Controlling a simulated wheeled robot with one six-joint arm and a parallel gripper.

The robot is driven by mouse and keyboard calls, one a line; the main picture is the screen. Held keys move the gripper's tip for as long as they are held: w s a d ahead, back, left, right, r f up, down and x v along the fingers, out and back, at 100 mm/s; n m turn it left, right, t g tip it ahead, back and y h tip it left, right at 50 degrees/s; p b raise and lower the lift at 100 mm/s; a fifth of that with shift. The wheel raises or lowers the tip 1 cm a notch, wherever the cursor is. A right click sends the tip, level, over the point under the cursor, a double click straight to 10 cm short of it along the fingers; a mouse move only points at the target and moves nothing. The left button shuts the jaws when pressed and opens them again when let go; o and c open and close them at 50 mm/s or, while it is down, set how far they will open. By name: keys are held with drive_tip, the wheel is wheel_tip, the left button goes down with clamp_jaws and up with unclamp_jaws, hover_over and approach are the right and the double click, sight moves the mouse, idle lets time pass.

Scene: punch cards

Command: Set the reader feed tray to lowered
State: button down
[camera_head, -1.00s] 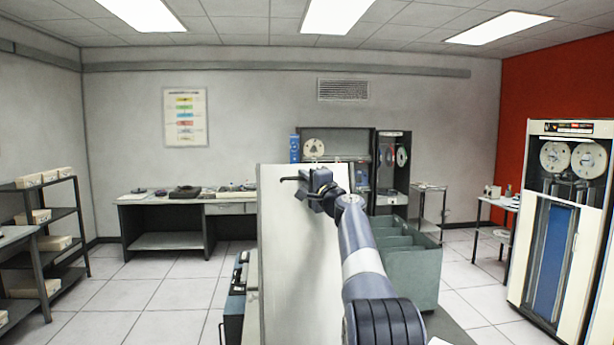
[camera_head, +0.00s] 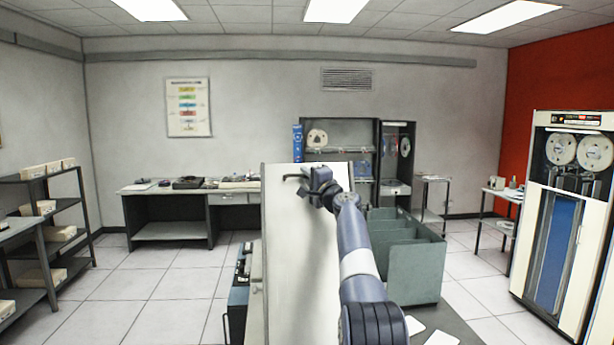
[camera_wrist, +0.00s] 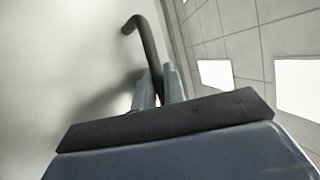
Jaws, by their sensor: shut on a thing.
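A tall pale flat panel (camera_head: 285,260), which looks like the reader's feed tray, stands nearly upright in the middle of the head view. A dark bent handle (camera_head: 293,177) sticks out near its top. My gripper (camera_head: 309,186) is at that handle, at the panel's upper right. In the wrist view the dark handle (camera_wrist: 142,42) rises from between the two grey fingers of my gripper (camera_wrist: 158,90), which are shut on it. The pale panel face (camera_wrist: 60,60) fills the left of that view. The panel's far side and most of the reader are hidden.
A grey-green divided bin (camera_head: 415,270) stands just right of my arm, with white cards (camera_head: 440,339) before it. A dark unit (camera_head: 238,290) shows left of the panel. A desk (camera_head: 165,187) and shelves (camera_head: 45,180) stand further off. Open floor lies at left.

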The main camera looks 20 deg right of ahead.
drive_tip(key=shift+w+f, duration=0.1)
drive_tip(key=shift+f, duration=0.25)
drive_tip(key=c, duration=1.8)
unclamp_jaws()
drive_tip(key=shift+d, duration=0.1)
drive_tip(key=shift+r, duration=0.1)
drive_tip(key=b+v, duration=0.1)
drive_tip(key=b, duration=0.1)
drive_tip(key=shift+s+f+b, duration=0.25)
drive_tip(key=shift+s+b, duration=0.1)
drive_tip(key=shift+b+v, duration=4.1)
drive_tip(key=shift+v, duration=0.45)
drive_tip(key=shift+r, duration=0.15)
drive_tip(key=shift+c, duration=0.2)
